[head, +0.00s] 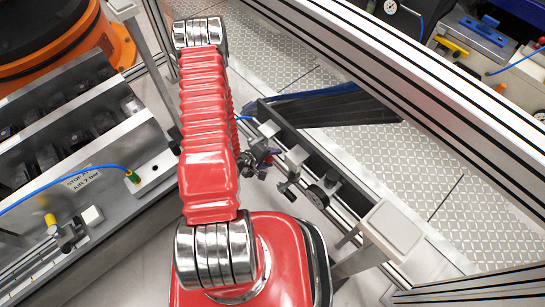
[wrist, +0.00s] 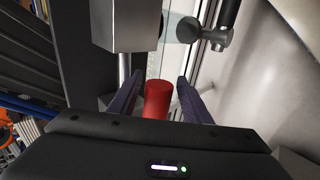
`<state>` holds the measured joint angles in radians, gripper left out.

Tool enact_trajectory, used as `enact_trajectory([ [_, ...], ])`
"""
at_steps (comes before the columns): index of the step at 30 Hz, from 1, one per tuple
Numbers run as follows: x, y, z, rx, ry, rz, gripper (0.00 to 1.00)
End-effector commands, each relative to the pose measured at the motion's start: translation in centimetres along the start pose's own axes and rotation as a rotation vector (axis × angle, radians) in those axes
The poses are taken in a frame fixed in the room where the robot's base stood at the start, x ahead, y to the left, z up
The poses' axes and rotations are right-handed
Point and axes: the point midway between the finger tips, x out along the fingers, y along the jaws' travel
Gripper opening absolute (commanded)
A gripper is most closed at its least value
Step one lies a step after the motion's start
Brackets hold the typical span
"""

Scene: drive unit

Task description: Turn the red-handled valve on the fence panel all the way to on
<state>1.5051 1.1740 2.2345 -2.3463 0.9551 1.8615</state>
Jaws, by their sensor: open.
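The red valve handle (wrist: 157,99) shows in the middle of the wrist view as a short red cylinder. My gripper (wrist: 159,77) is open, with one dark purple finger on each side of the handle. A gap shows between the handle and each finger in this view. I cannot tell how deep the handle sits between them. The valve body is not clear in the wrist view. In the head view my gripper (head: 262,158) is small, beside the fence rail beyond my red arm, and the red handle cannot be made out there.
A grey metal block (wrist: 125,25) and a clear cylinder (wrist: 180,28) with a dark fitting stand just beyond the fingers. A grey machine (head: 80,150) stands left.

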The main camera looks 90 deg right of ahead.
Motion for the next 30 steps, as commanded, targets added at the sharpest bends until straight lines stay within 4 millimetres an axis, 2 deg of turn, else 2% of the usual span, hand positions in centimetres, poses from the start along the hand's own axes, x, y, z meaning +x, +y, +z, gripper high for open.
enact_trajectory([
  [12,-6.6,-0.1,-0.1,-0.004,0.003,-0.001,0.44],
  [21,-10.8,-0.2,-0.1,-0.004,0.003,-0.001,0.44],
  [30,-12.4,-0.2,0.0,-0.002,-0.001,-0.002,0.44],
])
